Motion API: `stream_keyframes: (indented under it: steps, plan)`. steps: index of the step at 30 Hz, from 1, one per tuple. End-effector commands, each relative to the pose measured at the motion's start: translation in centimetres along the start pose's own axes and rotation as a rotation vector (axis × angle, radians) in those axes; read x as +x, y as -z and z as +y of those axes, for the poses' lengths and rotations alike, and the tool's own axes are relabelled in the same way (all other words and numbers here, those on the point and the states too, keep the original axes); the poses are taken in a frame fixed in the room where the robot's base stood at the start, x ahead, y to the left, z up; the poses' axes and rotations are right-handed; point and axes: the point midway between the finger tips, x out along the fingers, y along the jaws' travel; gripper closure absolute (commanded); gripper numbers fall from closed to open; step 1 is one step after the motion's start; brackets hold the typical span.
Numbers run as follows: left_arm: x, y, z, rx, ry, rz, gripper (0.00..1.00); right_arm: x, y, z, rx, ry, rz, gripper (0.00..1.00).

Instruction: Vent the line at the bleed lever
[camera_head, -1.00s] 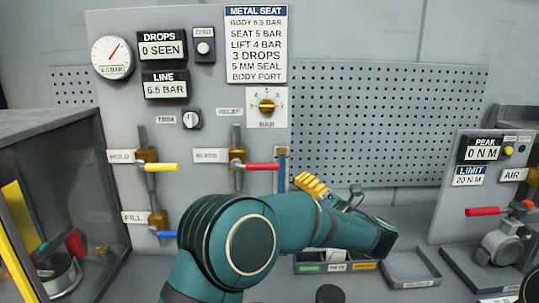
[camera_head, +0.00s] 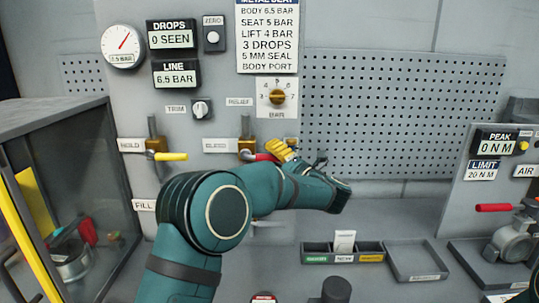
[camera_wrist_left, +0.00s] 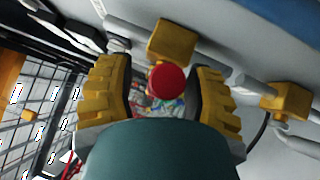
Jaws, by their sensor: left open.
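The bleed lever (camera_head: 265,157) has a red handle on a brass valve body beside the BLEED label, and it points right. My left gripper (camera_head: 284,151), with ribbed yellow fingers, is at the handle's right end and hides part of it. In the left wrist view, the open fingers of the left gripper (camera_wrist_left: 160,75) stand on either side of the round red end of the bleed lever (camera_wrist_left: 168,80), with gaps on both sides. The LINE display (camera_head: 176,74) reads 6.5 BAR. My right gripper is not in view.
The yellow hold lever (camera_head: 171,157) is left of the bleed lever. The FILL label (camera_head: 144,205) is beside my left arm, which covers the board there. A relief knob (camera_head: 277,97) sits above. Small trays (camera_head: 415,262) lie on the bench.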

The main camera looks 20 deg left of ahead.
Motion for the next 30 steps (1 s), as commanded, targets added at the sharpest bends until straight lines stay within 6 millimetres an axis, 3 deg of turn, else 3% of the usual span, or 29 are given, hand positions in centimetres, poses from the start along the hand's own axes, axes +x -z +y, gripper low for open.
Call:
stream_keyframes:
  steps: [13,14,18,30]
  plan:
    - [1.1,0.0,0.0,0.001,0.0,-0.001,0.48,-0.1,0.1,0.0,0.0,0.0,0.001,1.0]
    - [1.0,0.0,0.0,0.001,0.0,-0.001,0.53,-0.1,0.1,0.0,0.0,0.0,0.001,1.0]
    - [1.0,0.0,0.0,0.001,0.0,-0.001,1.0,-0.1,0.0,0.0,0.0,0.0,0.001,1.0]
    - [1.4,0.2,0.0,-0.014,0.015,0.006,1.0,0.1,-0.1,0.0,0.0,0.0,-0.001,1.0]
